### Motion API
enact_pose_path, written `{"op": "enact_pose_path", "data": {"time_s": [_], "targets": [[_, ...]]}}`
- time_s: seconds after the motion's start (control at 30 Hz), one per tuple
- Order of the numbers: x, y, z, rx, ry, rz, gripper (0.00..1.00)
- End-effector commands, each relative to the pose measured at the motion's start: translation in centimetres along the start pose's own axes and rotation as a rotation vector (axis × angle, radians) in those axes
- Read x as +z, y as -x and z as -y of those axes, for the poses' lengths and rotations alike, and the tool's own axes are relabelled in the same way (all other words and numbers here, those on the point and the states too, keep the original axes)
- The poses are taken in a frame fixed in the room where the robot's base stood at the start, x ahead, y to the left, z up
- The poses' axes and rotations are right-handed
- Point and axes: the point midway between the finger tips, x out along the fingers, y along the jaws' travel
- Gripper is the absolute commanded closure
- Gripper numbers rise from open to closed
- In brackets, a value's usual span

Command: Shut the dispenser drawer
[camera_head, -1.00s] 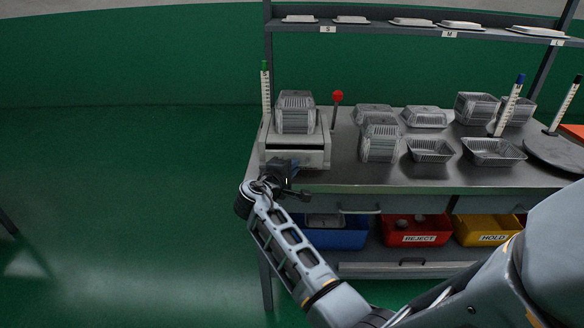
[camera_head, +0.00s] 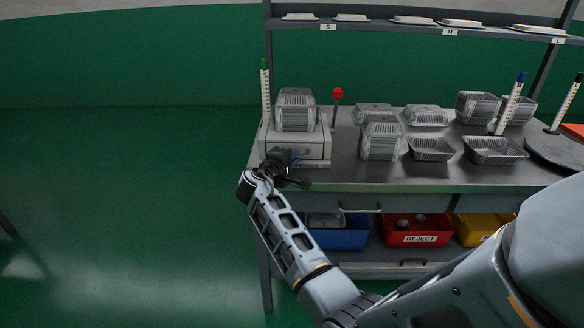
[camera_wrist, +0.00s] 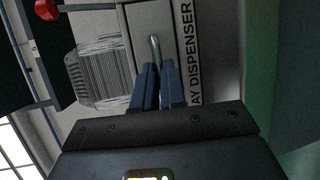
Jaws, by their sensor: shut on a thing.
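The grey tray dispenser (camera_head: 268,138) stands at the left end of the steel bench, with stacked foil trays (camera_head: 296,110) on top. Its drawer (camera_head: 320,148) looks flush or nearly flush with the body; any small remaining gap is too small to tell. In the wrist view the drawer front (camera_wrist: 138,22) carries a curved metal handle (camera_wrist: 154,46), above the lettered dispenser label (camera_wrist: 187,50). My gripper (camera_head: 290,160) is at the dispenser's front, its two blue fingers shut on the handle. They hide part of the handle and, in the head view, part of the drawer front.
A red-knobbed lever (camera_head: 337,95) stands right of the dispenser, and a green-capped post (camera_head: 265,90) at its left. Foil trays (camera_head: 432,149) stand along the bench (camera_head: 400,178). Blue (camera_head: 340,238) and red (camera_head: 415,232) bins sit below. The floor to the left is clear.

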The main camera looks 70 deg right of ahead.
Motion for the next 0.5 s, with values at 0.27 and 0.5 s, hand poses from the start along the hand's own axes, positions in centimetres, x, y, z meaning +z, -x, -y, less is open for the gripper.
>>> {"op": "enact_pose_path", "data": {"time_s": [0.27,0.5], "targets": [[-0.21,-0.40,-0.03,-0.001,0.000,-0.003,1.00],[-0.19,-0.37,-0.06,-0.001,0.000,-0.002,0.69]]}}
